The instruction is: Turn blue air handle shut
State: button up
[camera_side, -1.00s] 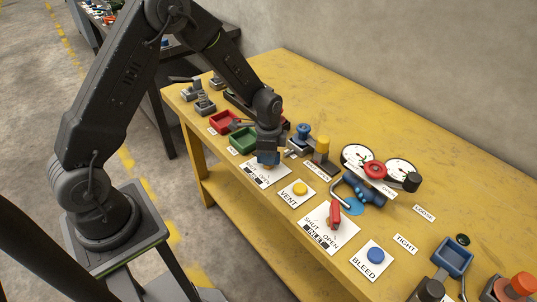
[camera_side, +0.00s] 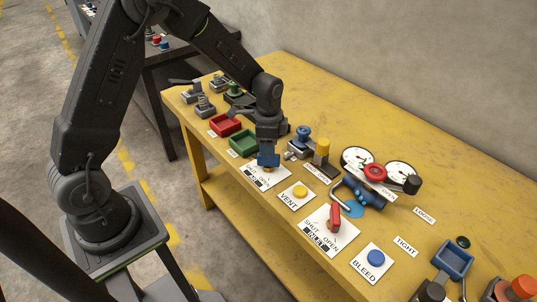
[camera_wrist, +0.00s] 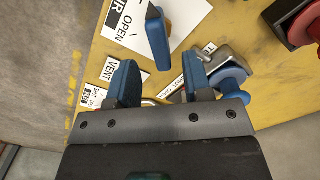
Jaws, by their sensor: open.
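The blue air handle (camera_wrist: 157,40) stands up from its white plate (camera_wrist: 188,14), near the printed word OPEN, at the top of the wrist view. My gripper (camera_wrist: 160,78) is open, with one blue-padded finger on each side of the picture's middle. The handle appears beyond the fingertips, roughly in line with the gap, with nothing between the pads. In the side view my gripper (camera_side: 268,160) points down over the SHUT/OPEN plate (camera_side: 266,178) and hides most of the handle. I cannot tell the exact height gap.
A green tray (camera_side: 243,143) and red tray (camera_side: 225,125) lie left of the gripper. The yellow VENT button (camera_side: 299,191), red inlet handle (camera_side: 335,218) and blue BLEED button (camera_side: 375,257) are to the right. A blue knob (camera_side: 303,132) and yellow-topped post (camera_side: 321,149) stand behind.

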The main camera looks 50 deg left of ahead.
notch_tip(320, 180, up, 9)
dwell(0.5)
